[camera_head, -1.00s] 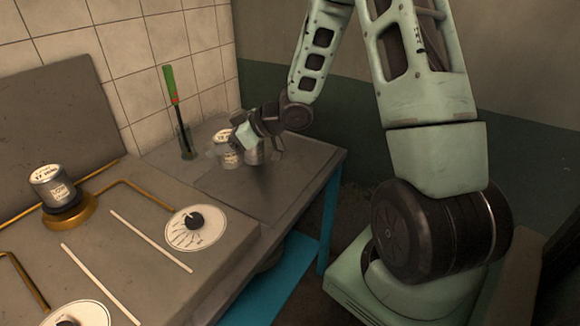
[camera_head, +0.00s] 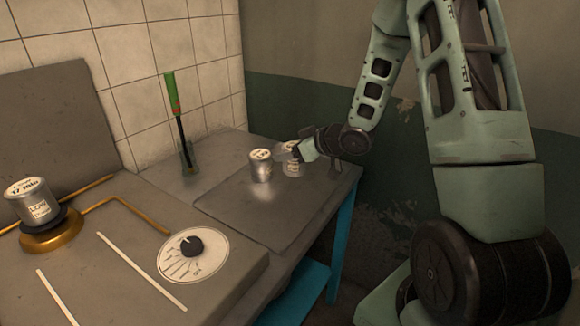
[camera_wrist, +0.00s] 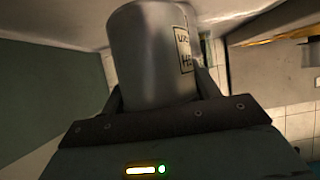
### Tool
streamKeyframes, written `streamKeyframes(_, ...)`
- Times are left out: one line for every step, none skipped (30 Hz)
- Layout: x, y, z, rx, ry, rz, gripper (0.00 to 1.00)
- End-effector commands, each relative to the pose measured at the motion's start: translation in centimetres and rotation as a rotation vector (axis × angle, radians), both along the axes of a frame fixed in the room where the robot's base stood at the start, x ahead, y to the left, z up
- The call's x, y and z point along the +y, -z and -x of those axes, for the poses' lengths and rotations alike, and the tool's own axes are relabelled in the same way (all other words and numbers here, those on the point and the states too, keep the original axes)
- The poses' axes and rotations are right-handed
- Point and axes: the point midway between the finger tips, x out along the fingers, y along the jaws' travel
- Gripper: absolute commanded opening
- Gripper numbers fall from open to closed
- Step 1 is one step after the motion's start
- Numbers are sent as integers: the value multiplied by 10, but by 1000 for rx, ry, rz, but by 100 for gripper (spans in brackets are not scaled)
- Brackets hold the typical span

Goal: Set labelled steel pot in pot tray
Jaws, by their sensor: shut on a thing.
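A labelled steel pot (camera_head: 291,167) is at the back right of the dark, flat pot tray (camera_head: 235,208). My gripper (camera_head: 294,152) is shut on this pot from the right. In the wrist view the pot (camera_wrist: 152,60) sits between the fingers, with part of a dark-lettered label at its right side. I cannot tell whether its base touches the tray. A second steel pot (camera_head: 261,168) with a pale labelled lid stands upright on the tray, just left of the held one.
A glass (camera_head: 188,158) holding a green-handled tool (camera_head: 172,95) stands by the tiled wall, behind the tray. A stove dial (camera_head: 192,247) lies in front left. The tray's front half is clear. The table's right edge is close to the held pot.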

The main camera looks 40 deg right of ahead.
Motion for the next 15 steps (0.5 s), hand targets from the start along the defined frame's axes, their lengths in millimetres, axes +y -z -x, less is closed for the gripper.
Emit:
streamKeyframes(0, 4, 0, 0, 0, -1, 32)
streamKeyframes(0, 7, 0, 1, 0, -1, 32)
streamKeyframes(0, 12, 0, 1, 0, 0, 32)
streamKeyframes(0, 17, 0, 2, 1, -1, 32)
streamKeyframes(0, 21, 0, 2, 1, -3, 32)
streamKeyframes(0, 27, 0, 2, -1, -1, 32)
streamKeyframes(1, 31, 0, 2, -1, -2, 32)
streamKeyframes(0, 35, 0, 2, 0, -2, 32)
streamKeyframes(0, 37, 0, 0, 0, 0, 32)
streamKeyframes(0, 37, 0, 0, 0, 1, 32)
streamKeyframes(0, 37, 0, -2, 0, 2, 32)
streamKeyframes(0, 36, 0, -2, 0, 2, 32)
streamKeyframes(0, 36, 0, -2, 0, 2, 32)
streamKeyframes(0, 36, 0, -2, 0, 2, 32)
streamKeyframes(0, 36, 0, -2, 0, 2, 32)
